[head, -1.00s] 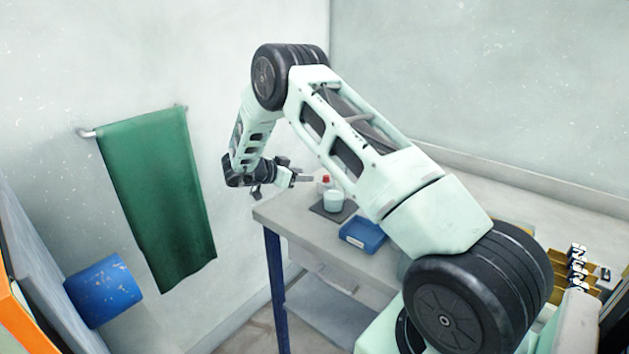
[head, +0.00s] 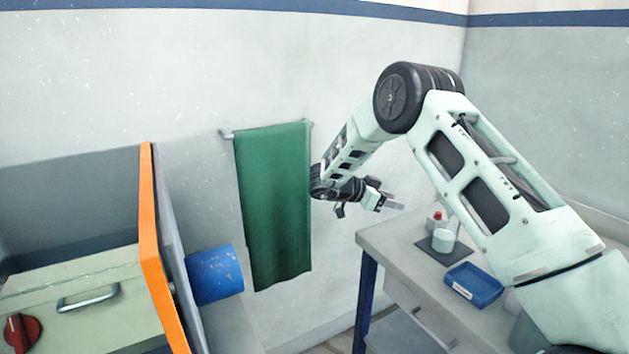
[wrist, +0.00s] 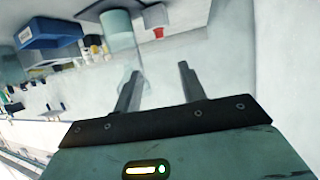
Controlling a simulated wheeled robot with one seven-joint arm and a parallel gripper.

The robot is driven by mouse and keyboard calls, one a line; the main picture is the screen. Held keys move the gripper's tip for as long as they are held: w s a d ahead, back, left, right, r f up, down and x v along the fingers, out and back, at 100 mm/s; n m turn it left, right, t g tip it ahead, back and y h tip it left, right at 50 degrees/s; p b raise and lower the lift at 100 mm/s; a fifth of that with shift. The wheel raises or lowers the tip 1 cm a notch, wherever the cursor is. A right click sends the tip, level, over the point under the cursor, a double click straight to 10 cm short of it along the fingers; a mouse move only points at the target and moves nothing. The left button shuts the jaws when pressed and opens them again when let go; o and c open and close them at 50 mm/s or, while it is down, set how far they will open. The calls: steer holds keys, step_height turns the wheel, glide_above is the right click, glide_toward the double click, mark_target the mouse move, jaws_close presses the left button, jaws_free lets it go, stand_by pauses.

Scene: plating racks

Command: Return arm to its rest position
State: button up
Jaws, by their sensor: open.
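My arm is bent, its elbow high in the head view. My gripper (head: 392,204) hangs near the left end of the grey table (head: 385,238), close to the wall. In the wrist view my gripper (wrist: 158,85) has its two fingers apart with nothing between them. The gripper holds nothing and appears clear of the tabletop.
On the table stand a pale cup (head: 443,241) on a dark mat, a red-topped container (head: 437,221) and a blue tray (head: 474,286). A green towel (head: 274,205) hangs on the wall behind. A blue cylinder (head: 215,274) and an orange-edged panel (head: 158,250) are at left.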

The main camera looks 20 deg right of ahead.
steer(key=w+a+r+n+t+y, duration=0.3)
steer(key=w+a+r+n+t, duration=0.15)
steer(key=a, duration=0.35)
steer(key=w+a+r+n+t+y, duration=0.2)
steer(key=w+a+r+n+t, duration=0.1)
steer(key=a+t, duration=0.4)
steer(key=s+a+r+n+y, duration=0.2)
steer(key=s+a+n+y, duration=0.25)
steer(key=a, duration=0.65)
steer(key=s+a+r+n+y, duration=0.1)
steer(key=s+a+n+y, duration=0.4)
steer(key=a, duration=0.6)
steer(key=s+a+n+g+y, duration=0.2)
steer(key=s+a, duration=0.2)
steer(key=s, duration=0.4)
steer(key=s+a+n+g+y, duration=0.2)
steer(key=s+a+n+g, duration=0.1)
steer(key=s, duration=0.5)
steer(key=s+d+f+n+g+h, duration=0.2)
steer(key=s+d, duration=0.2)
steer(key=s, duration=0.6)
steer(key=s+d+f+n+g+h, duration=0.2)
steer(key=s+d+n, duration=0.1)
steer(key=s, duration=0.7)
steer(key=shift+s+d+g, duration=0.25)
steer(key=shift+d+g, duration=0.1)
steer(key=shift+d, duration=0.4)
steer(key=shift+h, duration=0.25)
